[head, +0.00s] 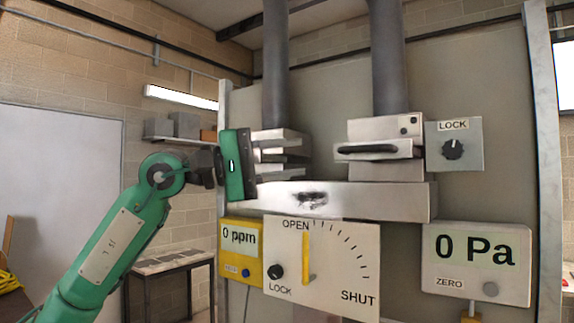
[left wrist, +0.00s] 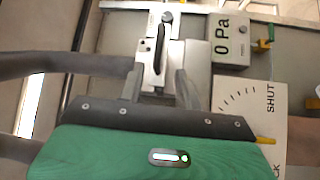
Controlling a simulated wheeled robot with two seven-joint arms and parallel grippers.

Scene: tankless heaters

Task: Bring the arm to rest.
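My left gripper (head: 290,155) is in front of the panel at the foot of the left grey pipe, its green body upright and its fingers pointing right. In the left wrist view its two fingers (left wrist: 160,88) stand apart, with nothing clearly gripped between them. Beyond the fingertips is a metal slide box with a dark handle (head: 375,151); the handle also shows in the left wrist view (left wrist: 160,48). The handle is apart from the fingers. My right gripper is not in view.
A gauge plate (head: 340,270) has a yellow pointer (head: 306,250) near OPEN. Beside it are a yellow 0 ppm meter (head: 240,250) and a 0 Pa display (head: 476,262). A LOCK knob box (head: 454,147) is at right. A table (head: 170,263) stands behind my left arm.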

